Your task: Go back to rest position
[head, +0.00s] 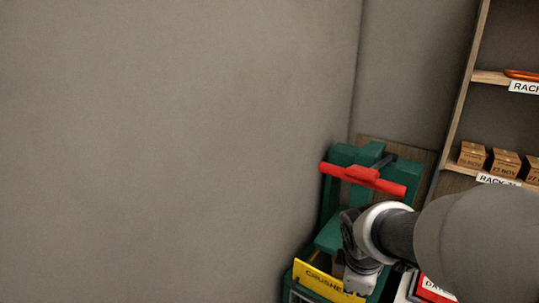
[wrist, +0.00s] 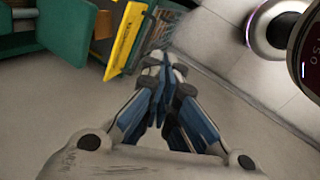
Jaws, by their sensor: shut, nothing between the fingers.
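My gripper (wrist: 163,62) shows in the wrist view with its blue-grey fingers closed together and nothing between them. It hangs over bare grey floor, just right of the yellow panel on the green machine (wrist: 60,25). In the head view my arm reaches in from the lower right, in front of the green machine (head: 345,157). The fingertips do not show clearly there. The machine has a red bar (head: 362,178) across its upper part and a yellow sign (head: 325,281) reading "CRUSHE...", partly hidden by my arm.
A wooden rack (head: 463,110) with several small boxes (head: 505,162) stands at the right. A red-and-white item (head: 435,291) sits low beside my arm. A plain wall (head: 170,150) fills the left. A dark rounded object with a light ring (wrist: 266,32) is at the wrist view's upper right.

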